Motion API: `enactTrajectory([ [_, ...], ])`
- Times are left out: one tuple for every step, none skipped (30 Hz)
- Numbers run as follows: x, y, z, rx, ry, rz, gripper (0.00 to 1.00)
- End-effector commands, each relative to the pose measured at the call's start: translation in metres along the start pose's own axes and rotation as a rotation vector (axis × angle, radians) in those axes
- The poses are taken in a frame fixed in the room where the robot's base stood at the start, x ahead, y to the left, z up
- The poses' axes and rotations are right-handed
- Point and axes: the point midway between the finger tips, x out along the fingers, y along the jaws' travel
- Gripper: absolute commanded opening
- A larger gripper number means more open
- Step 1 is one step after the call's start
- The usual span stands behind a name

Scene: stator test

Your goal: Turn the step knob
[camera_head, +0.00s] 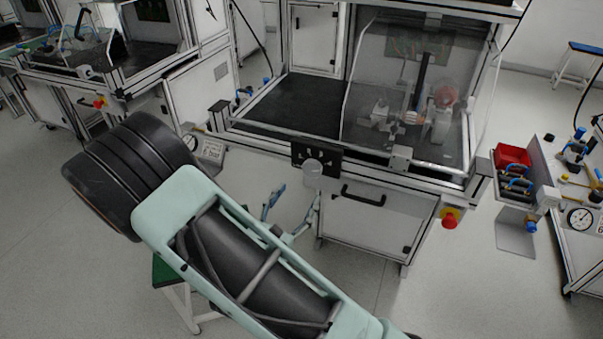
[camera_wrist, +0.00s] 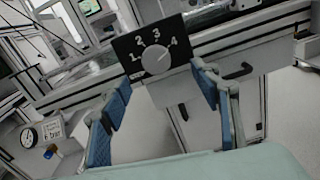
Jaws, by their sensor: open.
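The step knob (camera_wrist: 156,59) is a round light-grey dial on a black plate (camera_wrist: 122,45) marked 1 to 4. Its pointer seems to face upper right, toward the 4. In the head view the knob (camera_head: 313,167) sits on the front rail of the middle test bench, on the black plate (camera_head: 328,153). My gripper (camera_head: 298,193) is open just below and in front of the knob. In the wrist view its two blue-padded fingers (camera_wrist: 157,76) stand apart, one to each side below the knob, with nothing between them. They appear not to touch it.
The bench (camera_head: 265,103) has a clear guard (camera_head: 385,75) over a fixture. A black handle (camera_head: 363,195) is below the knob, right. A red emergency button (camera_head: 450,217) sits right, a pressure gauge (camera_head: 189,142) left. A red bin (camera_head: 512,157) stands at the right.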

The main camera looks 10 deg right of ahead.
Motion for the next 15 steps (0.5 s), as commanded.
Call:
enactTrajectory([
  [-0.001, 0.002, -0.004, -0.014, 0.004, 0.018, 0.57],
  [0.0, 0.003, -0.005, -0.018, 0.005, 0.026, 0.57],
  [0.001, 0.004, -0.006, -0.021, 0.006, 0.031, 0.57],
  [0.003, 0.004, -0.006, -0.022, 0.007, 0.032, 0.57],
  [0.006, 0.004, -0.006, -0.022, 0.007, 0.032, 0.57],
  [0.011, 0.004, -0.006, -0.021, 0.006, 0.031, 0.57],
  [0.016, 0.004, -0.006, -0.021, 0.005, 0.03, 0.57],
  [0.02, 0.004, -0.005, -0.02, 0.004, 0.029, 0.57],
  [0.028, 0.005, -0.005, -0.02, 0.005, 0.03, 0.57],
  [0.034, 0.004, -0.006, -0.019, 0.005, 0.028, 0.57],
  [0.04, 0.005, -0.006, -0.019, 0.005, 0.028, 0.57],
  [0.048, 0.005, -0.006, -0.019, 0.004, 0.028, 0.57],
  [0.054, 0.005, -0.006, -0.019, 0.004, 0.029, 0.57],
  [0.06, 0.005, -0.006, -0.019, 0.004, 0.028, 0.57],
  [0.067, 0.006, -0.006, -0.019, 0.005, 0.029, 0.57],
])
